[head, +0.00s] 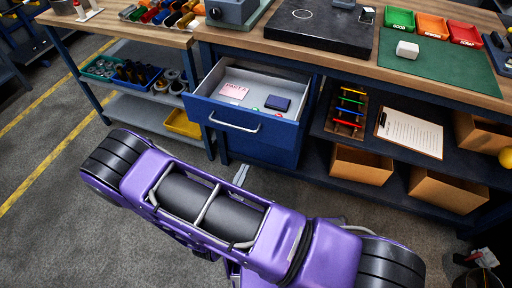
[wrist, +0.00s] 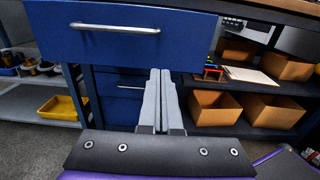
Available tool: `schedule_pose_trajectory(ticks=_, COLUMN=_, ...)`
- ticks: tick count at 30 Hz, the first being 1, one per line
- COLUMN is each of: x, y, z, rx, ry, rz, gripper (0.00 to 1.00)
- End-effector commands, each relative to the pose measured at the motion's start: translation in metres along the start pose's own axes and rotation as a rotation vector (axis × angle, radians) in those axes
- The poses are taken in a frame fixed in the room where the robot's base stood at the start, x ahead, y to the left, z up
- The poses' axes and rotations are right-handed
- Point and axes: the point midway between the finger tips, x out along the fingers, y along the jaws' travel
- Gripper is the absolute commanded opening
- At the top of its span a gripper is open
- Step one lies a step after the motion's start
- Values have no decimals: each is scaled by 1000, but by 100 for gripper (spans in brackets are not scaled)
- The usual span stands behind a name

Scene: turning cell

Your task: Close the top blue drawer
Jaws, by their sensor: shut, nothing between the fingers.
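The top blue drawer (head: 240,123) is pulled out from under the wooden bench in the head view. It holds a pink card (head: 233,91), a dark blue flat item (head: 278,103) and small coloured pieces. In the wrist view its blue front (wrist: 120,40) faces me, with a silver handle (wrist: 114,28) across it. In the head view my purple arm hides part of the floor below.
A closed lower drawer (wrist: 125,82) sits beneath. Cardboard boxes (head: 360,164) and a clipboard (head: 409,132) are on shelves to the right. A yellow bin (head: 183,123) is on the left shelf. A black plate (head: 322,24) and coloured trays (head: 432,25) stand on the bench. Floor at left is clear.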

Motion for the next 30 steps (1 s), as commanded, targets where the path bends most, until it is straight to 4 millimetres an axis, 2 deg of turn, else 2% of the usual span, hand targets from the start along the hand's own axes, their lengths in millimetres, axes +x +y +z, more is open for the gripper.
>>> schedule_pose_trajectory(ticks=5, x=25, y=-1, z=1, rx=2, ry=-4, rz=-4, gripper=0)
schedule_pose_trajectory(ticks=12, x=77, y=-1, z=1, rx=4, ry=-3, rz=-6, gripper=0)
schedule_pose_trajectory(ticks=18, x=114, y=0, z=1, rx=6, ry=-2, rz=-4, gripper=0)
schedule_pose_trajectory(ticks=24, x=133, y=0, z=1, rx=6, ry=-2, rz=-3, gripper=0)
schedule_pose_trajectory(ticks=30, x=138, y=0, z=1, rx=5, ry=-1, rz=-3, gripper=0)
